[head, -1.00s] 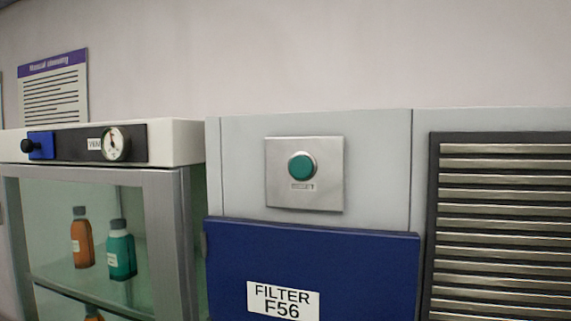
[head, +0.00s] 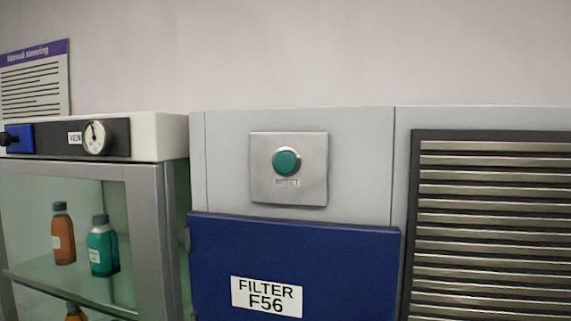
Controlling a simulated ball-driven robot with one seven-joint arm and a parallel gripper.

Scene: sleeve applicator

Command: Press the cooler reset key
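The cooler reset key is a round green button (head: 286,162) on a square metal plate (head: 310,185). A small label under it appears to read RESET. The plate sits on the upper front of a light grey cabinet (head: 360,160), above a blue panel marked FILTER F56 (head: 345,260). My gripper does not show in the head view, and nothing is seen touching the button.
A glass-fronted cabinet (head: 165,230) with an orange bottle (head: 63,238) and a green bottle (head: 102,248) stands at the left. Its top bears a gauge (head: 96,138) and a blue valve block (head: 19,138). A louvred grille (head: 490,230) is at the right. The space before the button looks clear.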

